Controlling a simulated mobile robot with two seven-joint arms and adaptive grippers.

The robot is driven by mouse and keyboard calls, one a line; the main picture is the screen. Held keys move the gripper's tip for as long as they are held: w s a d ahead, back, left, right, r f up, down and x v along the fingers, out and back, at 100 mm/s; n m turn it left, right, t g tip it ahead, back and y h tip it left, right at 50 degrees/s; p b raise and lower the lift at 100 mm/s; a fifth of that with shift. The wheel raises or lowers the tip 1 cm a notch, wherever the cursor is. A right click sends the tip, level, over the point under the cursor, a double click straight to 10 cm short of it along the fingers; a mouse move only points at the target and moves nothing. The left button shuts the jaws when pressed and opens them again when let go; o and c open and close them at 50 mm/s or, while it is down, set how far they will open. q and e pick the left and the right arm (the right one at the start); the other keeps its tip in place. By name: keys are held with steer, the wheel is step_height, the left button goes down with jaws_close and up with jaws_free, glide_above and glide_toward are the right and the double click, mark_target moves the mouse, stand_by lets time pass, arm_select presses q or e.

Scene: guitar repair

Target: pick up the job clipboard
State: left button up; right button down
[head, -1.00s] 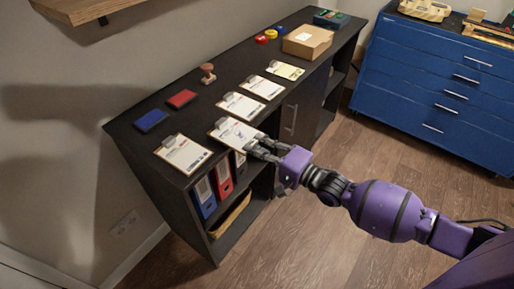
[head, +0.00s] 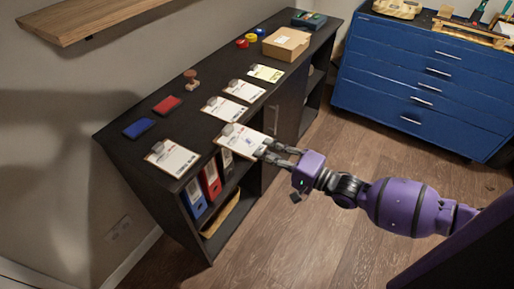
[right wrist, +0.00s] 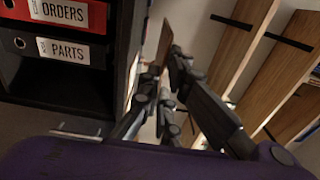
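A clipboard (head: 243,140) with a white sheet and a metal clip is at the front edge of the black cabinet top and overhangs it. My right gripper (head: 268,152) has its fingers closed on the clipboard's front edge. In the right wrist view, the brown board (right wrist: 164,45) shows nearly edge-on between the fingers (right wrist: 168,75). Other similar clipboards lie flat on the cabinet: one to the left (head: 172,158) and several farther back, such as this one (head: 225,108). My left gripper is not in view.
The black cabinet (head: 190,110) also carries blue (head: 139,128) and red (head: 167,105) pads, a stamp (head: 191,77), tape rolls and a cardboard box (head: 286,43). Binders (head: 209,180) stand below. A wooden shelf (head: 85,20) juts above. The floor in front is open.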

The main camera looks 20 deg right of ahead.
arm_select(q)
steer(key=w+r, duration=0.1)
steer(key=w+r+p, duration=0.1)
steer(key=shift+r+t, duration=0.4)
arm_select(e)
steer(key=s+d, duration=0.1)
steer(key=s+d+r, duration=0.1)
steer(key=s+d, duration=0.1)
steer(key=s, duration=0.1)
steer(key=shift+r, duration=0.4)
